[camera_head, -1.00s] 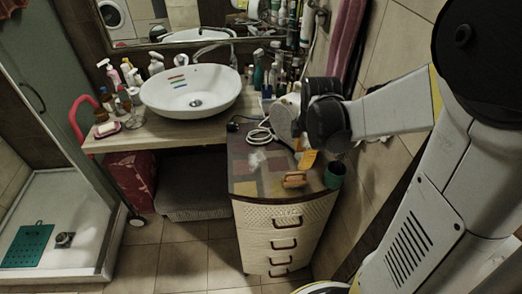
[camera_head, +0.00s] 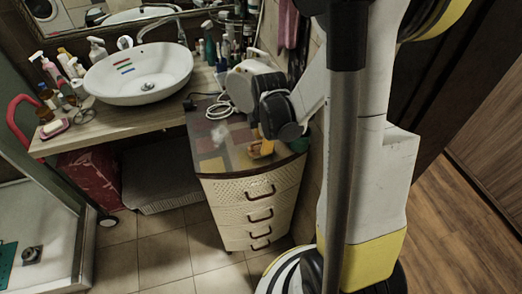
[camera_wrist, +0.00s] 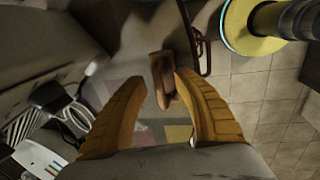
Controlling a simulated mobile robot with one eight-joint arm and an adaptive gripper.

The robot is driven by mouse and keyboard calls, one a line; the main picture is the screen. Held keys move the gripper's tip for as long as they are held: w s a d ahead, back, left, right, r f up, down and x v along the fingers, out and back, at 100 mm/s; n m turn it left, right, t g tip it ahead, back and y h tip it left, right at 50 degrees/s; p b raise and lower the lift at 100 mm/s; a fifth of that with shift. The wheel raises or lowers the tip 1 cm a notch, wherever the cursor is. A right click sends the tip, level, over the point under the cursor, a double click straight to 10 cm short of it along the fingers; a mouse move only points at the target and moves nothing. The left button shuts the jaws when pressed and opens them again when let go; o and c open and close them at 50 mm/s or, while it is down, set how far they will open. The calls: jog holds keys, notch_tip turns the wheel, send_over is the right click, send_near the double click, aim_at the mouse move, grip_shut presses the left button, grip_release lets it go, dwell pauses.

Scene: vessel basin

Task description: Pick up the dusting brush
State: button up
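The dusting brush (camera_wrist: 161,66) is a small tan-brown piece lying on the patterned top of the drawer cabinet. In the wrist view it shows in the gap between the tips of my gripper (camera_wrist: 160,82). The yellow fingers are apart, one on each side of it, with no clear contact. In the head view my gripper (camera_head: 257,141) is low over the cabinet's front right part, and the brush (camera_head: 264,150) is partly hidden by it. I cannot tell the remaining height between fingertips and brush.
A drawer cabinet (camera_head: 245,190) has handles along its front. A green cup, mostly hidden by my arm, stands at its right. A coiled white cable (camera_head: 218,108) lies at the back. A white basin (camera_head: 138,75) and bottles stand to the left.

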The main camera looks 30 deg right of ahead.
grip_shut()
jog(key=shift+r, duration=0.1)
jog(key=shift+r, duration=0.3)
jog(key=r+p, duration=0.1)
jog(key=r, duration=0.3)
jog(key=shift+s+d+p, duration=0.15)
jog(key=shift+s+p, duration=0.05)
jog(key=shift+p, duration=0.15)
jog(key=s+d+r+p, duration=0.2)
jog(key=s+d+r, duration=0.4)
jog(key=s, duration=0.3)
jog(key=shift+s+r, duration=0.15)
jog(key=shift+s, duration=0.05)
